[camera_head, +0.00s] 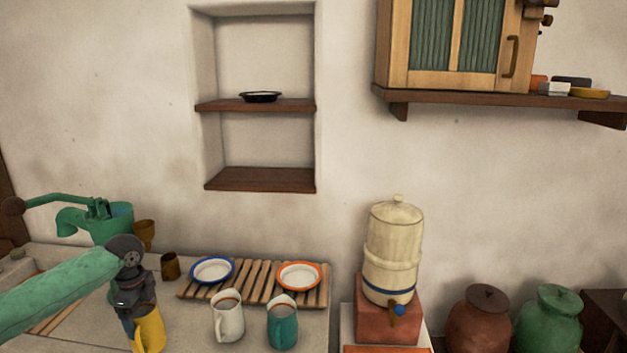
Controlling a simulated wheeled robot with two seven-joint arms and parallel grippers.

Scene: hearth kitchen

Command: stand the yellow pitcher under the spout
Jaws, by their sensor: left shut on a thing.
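The yellow pitcher (151,331) is at the lower left of the head view, near the picture's bottom edge. My left gripper (131,312) is shut on it from its left side and hides part of it. I cannot tell whether its base touches the counter. A green hand pump (108,217) with a down-turned spout (68,224) stands behind, to the left of the pitcher. A cream dispenser (393,252) with a small blue-handled tap (398,309) stands on a red block at the right, well apart from the pitcher. My right gripper is not in view.
A white pitcher (228,318) and a teal pitcher (283,325) stand right of the yellow one. Behind them, a wooden slatted rack (252,286) holds two plates. Small brown cups (170,267) stand near the pump. Red and green jars are far right.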

